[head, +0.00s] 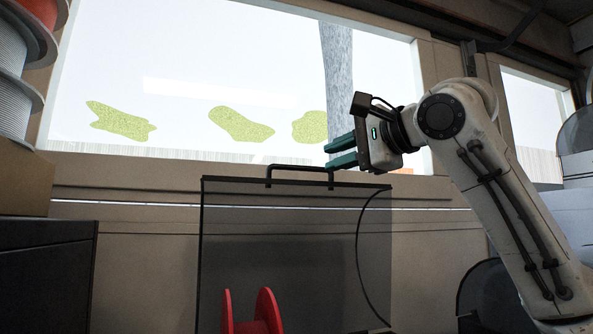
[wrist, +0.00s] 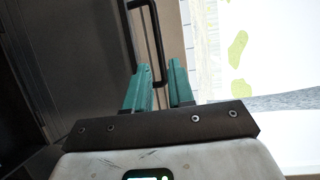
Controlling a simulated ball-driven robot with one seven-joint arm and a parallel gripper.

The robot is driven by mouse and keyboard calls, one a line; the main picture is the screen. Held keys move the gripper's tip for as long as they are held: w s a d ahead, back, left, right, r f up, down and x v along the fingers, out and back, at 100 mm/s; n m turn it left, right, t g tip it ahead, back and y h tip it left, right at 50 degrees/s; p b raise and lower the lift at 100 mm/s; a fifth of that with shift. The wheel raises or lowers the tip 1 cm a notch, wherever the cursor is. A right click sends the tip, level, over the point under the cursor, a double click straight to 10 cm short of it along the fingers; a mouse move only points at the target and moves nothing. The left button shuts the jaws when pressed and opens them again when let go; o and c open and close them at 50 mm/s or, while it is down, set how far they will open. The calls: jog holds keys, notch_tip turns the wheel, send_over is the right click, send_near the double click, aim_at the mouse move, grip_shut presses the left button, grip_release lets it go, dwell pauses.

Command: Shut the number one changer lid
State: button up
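A dark see-through lid (head: 290,235) stands raised and upright in the middle of the head view, with a black bar handle (head: 300,168) on its top edge. No number shows on it. My gripper (head: 327,155) is open, its two teal fingers pointing left, at the handle's right end. In the wrist view the handle (wrist: 153,35) runs down toward the gap between the fingertips (wrist: 160,68), and its lower end appears between them. I cannot tell whether they touch. The lid (wrist: 60,55) fills the left of that view.
Red spool flanges (head: 266,310) show low in front of the lid. A dark cabinet (head: 45,275) with a box (head: 25,183) and stacked spools (head: 15,85) stands at left. Another dark lid (head: 485,290) is partly behind my arm. A window (head: 220,70) is behind.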

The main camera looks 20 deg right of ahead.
aim_at(306, 168)
jog(key=p+x, duration=0.2)
jog(key=x, duration=0.7)
jog(key=shift+w+p, duration=0.2)
jog(key=shift+p, duration=0.1)
jog(key=shift+c, duration=0.5)
grip_shut()
